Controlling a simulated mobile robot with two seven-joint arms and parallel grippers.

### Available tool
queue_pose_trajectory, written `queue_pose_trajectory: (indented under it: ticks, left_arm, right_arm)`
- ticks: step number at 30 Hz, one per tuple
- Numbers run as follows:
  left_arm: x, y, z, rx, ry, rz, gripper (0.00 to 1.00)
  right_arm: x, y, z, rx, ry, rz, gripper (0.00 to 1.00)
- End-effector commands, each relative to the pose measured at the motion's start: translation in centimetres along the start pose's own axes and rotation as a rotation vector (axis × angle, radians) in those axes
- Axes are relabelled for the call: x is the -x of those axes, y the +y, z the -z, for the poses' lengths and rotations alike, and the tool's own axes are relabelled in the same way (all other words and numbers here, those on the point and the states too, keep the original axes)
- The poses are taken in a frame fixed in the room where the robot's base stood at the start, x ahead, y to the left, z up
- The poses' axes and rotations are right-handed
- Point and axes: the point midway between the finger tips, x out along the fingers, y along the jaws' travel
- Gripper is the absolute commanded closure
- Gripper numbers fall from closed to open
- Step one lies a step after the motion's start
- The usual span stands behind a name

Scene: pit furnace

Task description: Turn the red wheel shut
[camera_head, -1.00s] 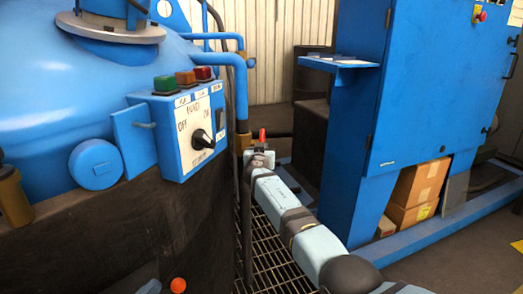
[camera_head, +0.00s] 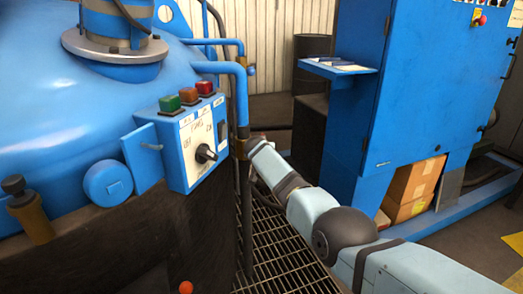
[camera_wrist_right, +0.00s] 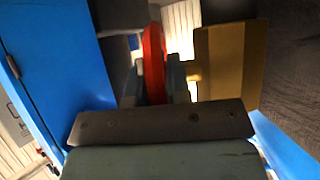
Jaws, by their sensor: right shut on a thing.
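The red wheel (camera_wrist_right: 153,62) shows edge-on in the right wrist view, as a narrow upright red band. My right gripper (camera_wrist_right: 156,82) is shut on it, with one finger on each side. A brass-coloured valve body (camera_wrist_right: 228,65) sits just right of the wheel, joined by a short stem. The wheel and the fingertips are hidden there. My left gripper is in neither view.
A control box (camera_head: 190,150) with a black knob and coloured buttons is on the blue furnace (camera_head: 60,110), left of the pipe. A blue cabinet (camera_head: 425,90) with a shelf (camera_head: 337,67) stands right. Cardboard boxes (camera_head: 415,183) lie under it. Floor grating (camera_head: 270,255) lies below my arm.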

Motion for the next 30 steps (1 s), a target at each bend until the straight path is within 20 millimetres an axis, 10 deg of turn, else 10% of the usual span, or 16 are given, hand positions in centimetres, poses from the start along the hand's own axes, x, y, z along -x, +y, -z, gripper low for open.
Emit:
queue_pose_trajectory:
  ticks: [20,21,23,30]
  left_arm:
    - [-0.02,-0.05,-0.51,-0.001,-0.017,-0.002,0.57]
    - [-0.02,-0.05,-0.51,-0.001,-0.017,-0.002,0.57]
    - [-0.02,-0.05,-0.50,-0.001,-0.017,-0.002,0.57]
    - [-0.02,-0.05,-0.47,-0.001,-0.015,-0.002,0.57]
  right_arm:
    - [0.11,-0.01,0.31,-0.001,-0.066,0.000,1.00]
    - [0.11,-0.01,0.31,-0.001,-0.066,0.000,0.74]
    - [0.11,0.00,0.29,-0.001,-0.066,0.000,0.60]
    - [0.09,0.01,0.21,0.000,-0.067,0.000,0.57]
